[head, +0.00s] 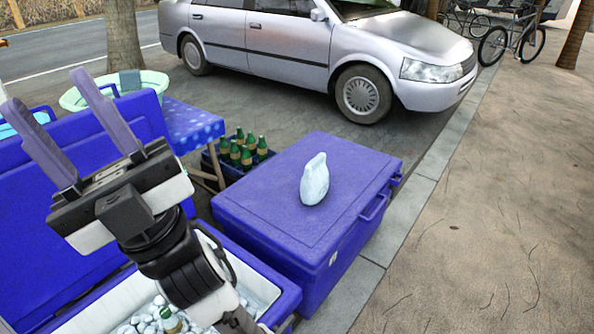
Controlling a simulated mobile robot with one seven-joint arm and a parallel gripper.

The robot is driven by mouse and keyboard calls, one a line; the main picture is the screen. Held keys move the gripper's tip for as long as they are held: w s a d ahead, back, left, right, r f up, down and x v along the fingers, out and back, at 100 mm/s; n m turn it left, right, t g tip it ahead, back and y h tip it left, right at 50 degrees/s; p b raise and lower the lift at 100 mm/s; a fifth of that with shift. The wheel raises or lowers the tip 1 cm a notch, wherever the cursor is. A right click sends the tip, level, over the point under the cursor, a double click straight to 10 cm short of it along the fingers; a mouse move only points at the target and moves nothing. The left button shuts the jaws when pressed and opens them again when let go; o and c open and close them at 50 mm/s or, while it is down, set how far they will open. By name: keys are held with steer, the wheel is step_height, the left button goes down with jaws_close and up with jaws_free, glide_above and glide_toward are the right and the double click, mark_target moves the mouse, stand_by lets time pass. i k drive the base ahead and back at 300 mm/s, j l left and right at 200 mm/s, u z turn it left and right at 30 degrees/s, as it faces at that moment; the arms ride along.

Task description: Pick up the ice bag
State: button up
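The ice bag (315,180) is a small pale blue-white bag with a pointed top. It stands on the lid of the closed blue cooler (270,194) in the middle of the head view. My gripper (62,116) is at the left of the view, raised above the open cooler, with its two long fingers pointing up and left. The fingers are apart with nothing between them, so it is open and empty. It is well to the left of the ice bag and not touching it.
An open blue cooler (279,309) with ice and a bottle is below my arm, its lid raised. A crate of green bottles (239,150) sits behind the closed cooler. A blue table (188,124) and a silver car (330,45) are farther back. Pavement (480,220) at right is clear.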

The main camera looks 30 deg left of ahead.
mark_target(314, 183)
steer(key=i+l+u, duration=0.2)
steer(key=i+u, duration=0.25)
steer(key=i+l+u, duration=0.7)
steer(key=i+l, duration=0.1)
steer(key=l, duration=0.05)
